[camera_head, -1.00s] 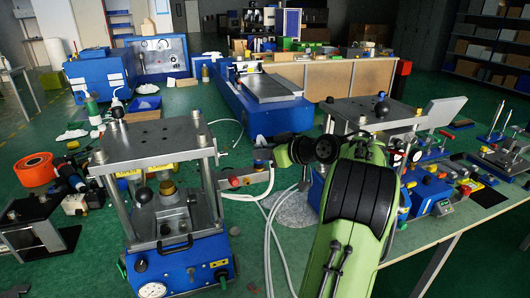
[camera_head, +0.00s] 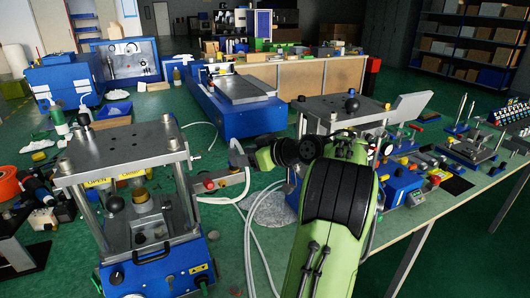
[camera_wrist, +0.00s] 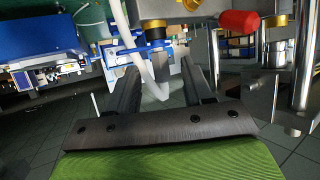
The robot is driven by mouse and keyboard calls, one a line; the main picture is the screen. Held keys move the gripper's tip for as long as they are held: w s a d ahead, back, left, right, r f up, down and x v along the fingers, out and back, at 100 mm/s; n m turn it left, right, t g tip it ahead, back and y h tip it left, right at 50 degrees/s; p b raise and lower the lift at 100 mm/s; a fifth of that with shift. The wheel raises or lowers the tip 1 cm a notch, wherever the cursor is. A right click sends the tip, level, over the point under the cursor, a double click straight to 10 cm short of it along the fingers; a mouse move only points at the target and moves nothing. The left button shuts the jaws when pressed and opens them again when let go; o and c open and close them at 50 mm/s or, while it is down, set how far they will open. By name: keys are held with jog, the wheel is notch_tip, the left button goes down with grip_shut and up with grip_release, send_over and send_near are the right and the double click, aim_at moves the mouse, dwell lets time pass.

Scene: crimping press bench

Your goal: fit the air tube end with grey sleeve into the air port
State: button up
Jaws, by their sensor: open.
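My gripper (camera_wrist: 158,66) is open in the wrist view, its two dark fingers apart. A white air tube (camera_wrist: 150,72) runs down from the top and shows between the fingers; I cannot tell whether it touches them. A metal block with brass fittings (camera_wrist: 155,24) and a red knob (camera_wrist: 240,22) is just beyond the fingers, above and to the right; I cannot tell which fitting is the air port. In the head view my gripper (camera_head: 236,160) is beside the press's right side, near the red knob (camera_head: 208,184). White tubes (camera_head: 248,225) hang below it.
The press (camera_head: 155,262) with its steel top plate and posts stands left of my arm. Another press (camera_head: 335,104) and a crowded bench are on the right. Metal posts (camera_wrist: 300,85) rise close on the right in the wrist view.

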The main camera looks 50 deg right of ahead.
jog(key=p+v, duration=0.3)
jog(key=v, duration=1)
jog(key=shift+p, duration=0.35)
jog(key=shift+a, duration=0.1)
jog(key=w+a+r+g+p, duration=0.1)
jog(key=w+a+g, duration=0.15)
jog(key=a, duration=0.45)
jog(key=w+a+g+y+p, duration=0.1)
jog(key=w+a, duration=0.3)
jog(key=a, duration=0.3)
jog(key=w+a+r+g+p, duration=0.1)
jog(key=w+a+g, duration=0.1)
jog(key=w+a, duration=0.3)
jog(key=s+a+g+p, duration=0.1)
jog(key=s+a, duration=0.3)
jog(key=a, duration=0.3)
jog(key=s+a+p, duration=0.2)
jog(key=s+a, duration=0.2)
jog(key=a, duration=0.3)
jog(key=s+a+f+g+h+p, duration=0.1)
jog(key=s+a+f, duration=0.1)
jog(key=s, duration=0.7)
jog(key=shift+s+f, duration=0.4)
jog(key=shift+f, duration=0.05)
